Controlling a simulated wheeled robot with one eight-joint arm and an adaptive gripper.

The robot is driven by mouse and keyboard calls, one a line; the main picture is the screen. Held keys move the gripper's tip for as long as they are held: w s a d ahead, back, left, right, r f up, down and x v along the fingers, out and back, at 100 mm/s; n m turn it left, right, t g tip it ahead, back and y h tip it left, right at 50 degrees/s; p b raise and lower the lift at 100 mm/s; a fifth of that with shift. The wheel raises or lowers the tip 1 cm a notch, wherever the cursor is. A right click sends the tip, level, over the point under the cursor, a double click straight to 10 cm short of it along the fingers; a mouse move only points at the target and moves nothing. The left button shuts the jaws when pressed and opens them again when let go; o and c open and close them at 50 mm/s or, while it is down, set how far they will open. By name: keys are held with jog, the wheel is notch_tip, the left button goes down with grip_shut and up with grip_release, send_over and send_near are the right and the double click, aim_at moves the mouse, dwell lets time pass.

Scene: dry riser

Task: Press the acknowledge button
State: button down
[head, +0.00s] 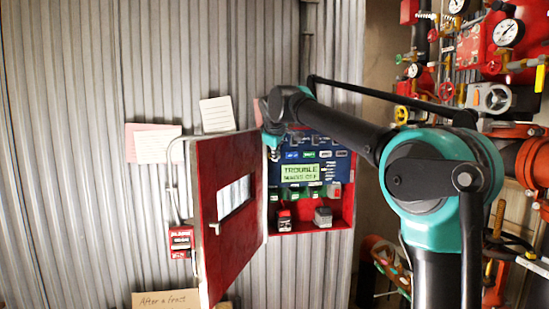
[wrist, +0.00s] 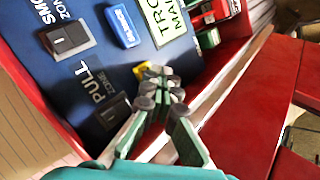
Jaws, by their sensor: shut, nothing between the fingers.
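The alarm panel (head: 322,143) is a blue face inside an open red cabinet, with a lit display (head: 300,173) reading TROUBLE. My gripper (head: 273,153) is at the panel's upper left. In the wrist view its dark-tipped green fingers (wrist: 160,88) are shut and empty, over the blue face. A small yellow button (wrist: 141,70) shows just behind the fingertips, partly hidden; I cannot tell whether they touch it. A blue button (wrist: 122,26) sits further up the face. No label reading acknowledge is legible, so I cannot confirm which button it is.
The cabinet's red door (head: 228,210) stands open at left, close to my gripper. Black switches by SMOKE ZONE (wrist: 70,38) and PULL ZONE (wrist: 116,110) are near the fingers. Small items (head: 322,217) stand on the cabinet floor. Pipes and gauges (head: 508,33) are at right.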

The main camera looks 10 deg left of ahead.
jog(key=shift+s+d, duration=0.25)
jog(key=shift+s, duration=0.55)
jog(key=shift+s+d, duration=0.25)
jog(key=shift+s, duration=0.55)
jog(key=shift+s+d, duration=0.3)
jog(key=shift+s, duration=0.5)
jog(key=shift+s+d, duration=0.25)
jog(key=shift+s, duration=0.55)
